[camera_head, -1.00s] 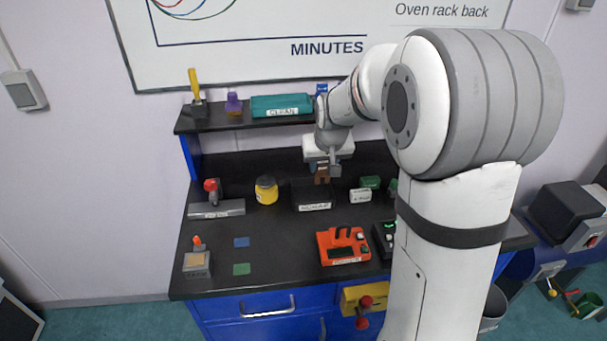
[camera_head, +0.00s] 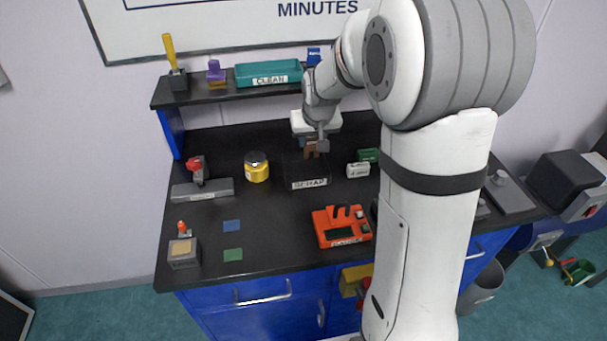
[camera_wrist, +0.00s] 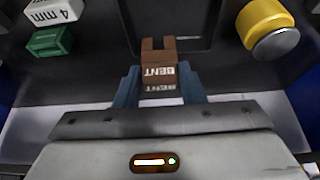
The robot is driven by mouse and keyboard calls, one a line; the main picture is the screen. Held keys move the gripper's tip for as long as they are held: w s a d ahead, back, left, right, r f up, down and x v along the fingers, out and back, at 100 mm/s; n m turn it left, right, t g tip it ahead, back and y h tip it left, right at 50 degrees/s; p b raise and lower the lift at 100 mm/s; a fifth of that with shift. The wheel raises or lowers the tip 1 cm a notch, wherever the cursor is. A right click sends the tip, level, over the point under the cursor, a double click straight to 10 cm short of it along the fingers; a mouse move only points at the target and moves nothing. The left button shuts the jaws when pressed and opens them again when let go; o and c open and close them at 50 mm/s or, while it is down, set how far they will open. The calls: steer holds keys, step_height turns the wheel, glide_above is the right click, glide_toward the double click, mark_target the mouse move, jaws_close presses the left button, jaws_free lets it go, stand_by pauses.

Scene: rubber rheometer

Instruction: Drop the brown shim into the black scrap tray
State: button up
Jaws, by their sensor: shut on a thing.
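The brown shim (camera_wrist: 160,66), marked BENT, is held between the two blue-grey fingers of my gripper (camera_wrist: 159,84) in the wrist view. In the head view, my gripper (camera_head: 314,147) and the shim (camera_head: 311,149) appear at the back part of the black scrap tray (camera_head: 309,184), which has a SCRAP label on its front. In the wrist view, part of the dark tray (camera_wrist: 212,40) shows beyond the shim. The shim appears to be above the tray; I cannot tell the exact height.
An orange device (camera_head: 341,227) sits in front. The shelf with the teal CLEAN tray (camera_head: 268,74) is behind.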

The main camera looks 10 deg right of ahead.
steer(key=shift+f, duration=0.2)
steer(key=o, duration=1.1)
steer(key=shift+c, duration=0.2)
steer(key=b+v, duration=0.1)
steer(key=v, duration=0.7)
steer(key=s+f+g, duration=0.1)
steer(key=s+f, duration=0.1)
steer(key=s, duration=2.3)
steer(key=shift+s+a+f, duration=0.15)
steer(key=shift+s, duration=0.25)
